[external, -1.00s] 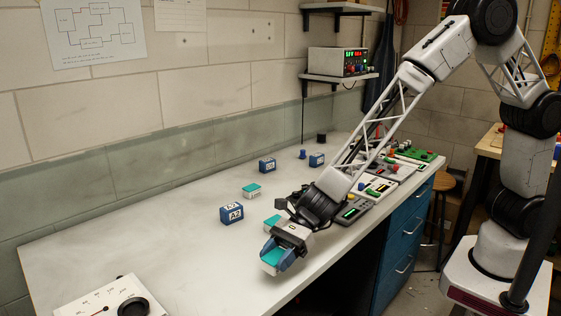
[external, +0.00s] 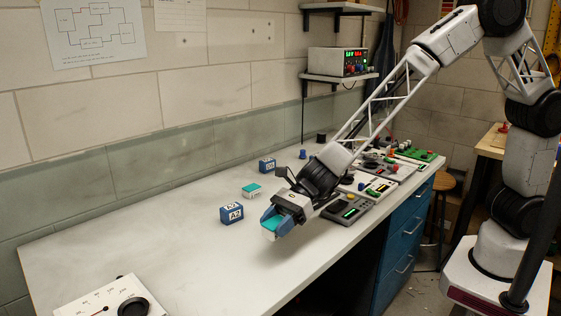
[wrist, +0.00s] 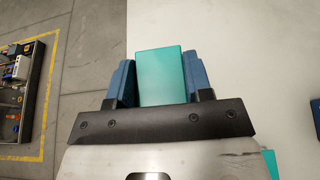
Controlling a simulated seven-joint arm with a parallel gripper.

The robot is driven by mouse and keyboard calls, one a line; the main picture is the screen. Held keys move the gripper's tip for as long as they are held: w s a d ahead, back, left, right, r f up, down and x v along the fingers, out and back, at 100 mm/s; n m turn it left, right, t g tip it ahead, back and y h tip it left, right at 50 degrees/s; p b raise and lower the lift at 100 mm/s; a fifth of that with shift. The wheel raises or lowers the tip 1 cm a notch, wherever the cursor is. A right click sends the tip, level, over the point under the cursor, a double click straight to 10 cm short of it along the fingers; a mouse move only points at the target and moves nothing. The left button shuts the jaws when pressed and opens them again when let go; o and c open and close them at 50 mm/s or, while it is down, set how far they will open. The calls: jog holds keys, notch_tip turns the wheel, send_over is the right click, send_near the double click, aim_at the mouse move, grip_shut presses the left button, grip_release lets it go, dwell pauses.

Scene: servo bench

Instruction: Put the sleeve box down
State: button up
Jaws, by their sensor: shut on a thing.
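My gripper (external: 272,217) is shut on a teal-topped box with white lower sides, the sleeve box (external: 270,225). It hangs over the front part of the bench; the gap beneath it is hard to judge. In the wrist view the sleeve box (wrist: 165,76) sits between the two blue fingers (wrist: 163,80), its teal face showing. A similar teal and white box (external: 252,190) rests on the bench behind and left of my gripper. A teal corner (wrist: 268,164) shows at the lower right of the wrist view.
A blue box marked A2 (external: 232,213) stands left of my gripper, and another blue box (external: 267,165) is farther back. Devices (external: 347,208) line the bench on the right. The bench (external: 130,240) is largely clear at left, with a dial panel (external: 105,300) at front.

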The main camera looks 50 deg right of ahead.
jog(key=w+d+m+t, duration=0.1)
jog(key=w+d+t, duration=0.1)
jog(key=w+d, duration=0.75)
jog(key=w+d+m+t, duration=0.15)
jog(key=w+d, duration=0.35)
jog(key=d, duration=0.9)
jog(key=w+d+f, duration=0.1)
jog(key=d, duration=0.5)
jog(key=w+d+f+m+t, duration=0.1)
jog(key=w+d, duration=0.1)
jog(key=d, duration=0.4)
jog(key=w+d+f+m+h, duration=0.1)
jog(key=d, duration=0.5)
jog(key=shift+w+d+f+t, duration=0.1)
jog(key=shift+w+f+t, duration=0.15)
jog(key=shift+f, duration=0.8)
jog(key=shift+w, duration=0.1)
send_over(278, 183)
jog(key=shift+f, duration=0.7)
jog(key=shift+f, duration=0.1)
jog(key=shift+f, duration=1.65)
